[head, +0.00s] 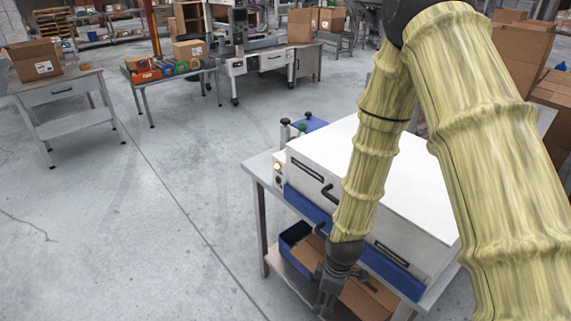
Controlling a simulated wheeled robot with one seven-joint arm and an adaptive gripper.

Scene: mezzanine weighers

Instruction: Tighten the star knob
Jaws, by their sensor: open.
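My gripper (326,296) is dark and points down in front of the white machine's blue front edge, above the lower shelf; it holds nothing that I can see. The white machine (380,172) stands on a grey table, with a black handle (327,194) on its front. I cannot clearly make out a star knob. Small round dark knobs show behind the machine's left corner: a black one on a post (285,123) and one above a blue part (308,115). A green knob (302,127) is beside them. My arm hides part of the machine's front and top.
The lower shelf holds a blue bin (289,238) and cardboard (365,300), close to my gripper. Cardboard boxes (523,55) are stacked at the right. A workbench (63,90) with a box stands at the left. The floor left of the machine is clear.

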